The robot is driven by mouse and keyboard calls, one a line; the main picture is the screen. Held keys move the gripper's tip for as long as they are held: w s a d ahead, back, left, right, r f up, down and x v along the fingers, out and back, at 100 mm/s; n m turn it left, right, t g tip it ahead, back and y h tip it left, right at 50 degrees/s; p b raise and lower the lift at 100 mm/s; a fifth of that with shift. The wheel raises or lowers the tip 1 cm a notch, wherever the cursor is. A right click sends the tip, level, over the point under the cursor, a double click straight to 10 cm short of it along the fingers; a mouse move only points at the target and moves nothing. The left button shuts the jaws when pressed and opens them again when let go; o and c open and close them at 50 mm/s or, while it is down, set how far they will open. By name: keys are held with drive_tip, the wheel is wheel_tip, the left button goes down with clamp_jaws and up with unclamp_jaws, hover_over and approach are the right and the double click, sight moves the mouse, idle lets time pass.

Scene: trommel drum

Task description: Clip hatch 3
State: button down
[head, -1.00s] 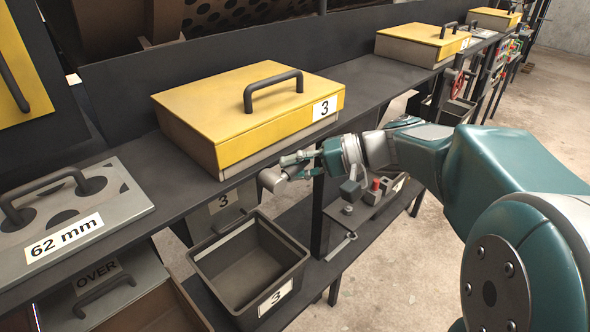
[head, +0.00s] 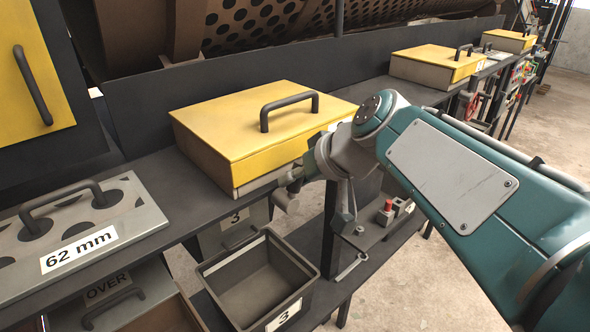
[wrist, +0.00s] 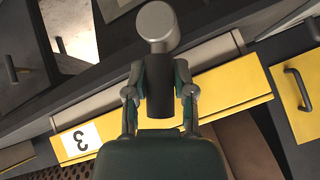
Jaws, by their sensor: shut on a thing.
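Hatch 3 is a closed yellow lid (head: 235,125) with a dark handle (head: 290,106) on a grey-brown box. In the wrist view its yellow front (wrist: 230,85) runs slantwise behind my gripper, with an upside-down "3" label (wrist: 77,143). My gripper (head: 292,185) is at the hatch's front edge, near its right half; I cannot tell whether it touches. In the wrist view my gripper (wrist: 158,90) is shut on a dark cylinder (wrist: 159,85) with a wider light-grey end (wrist: 158,24). In the head view my arm hides the label and the front right corner.
An open grey bin (head: 255,285) marked 3 stands below the hatch. A plate marked 62 mm (head: 85,225) lies at left. A lower shelf at right holds a block with a red knob (head: 386,213). More yellow hatches (head: 435,65) line the ledge further right.

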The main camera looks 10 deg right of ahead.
drive_tip(key=shift+s+a+f+n+t+h, duration=0.1)
drive_tip(key=shift+s+a+n+t+h, duration=0.3)
drive_tip(key=shift+h, duration=0.3)
drive_tip(key=shift+s+a+f+n+t+h, duration=0.1)
drive_tip(key=shift+s+a+n+t+h, duration=0.1)
drive_tip(key=shift+a+n+t+h, duration=0.3)
drive_tip(key=shift+d+h, duration=0.15)
drive_tip(key=shift+h, duration=0.15)
drive_tip(key=c, duration=0.5)
unclamp_jaws()
drive_tip(key=shift+o, duration=0.3)
drive_tip(key=shift+r, duration=0.1)
drive_tip(key=shift+r, duration=0.15)
drive_tip(key=shift+s+r, duration=0.2)
drive_tip(key=shift+r, duration=0.1)
drive_tip(key=v, duration=1.1)
drive_tip(key=shift+f, duration=0.15)
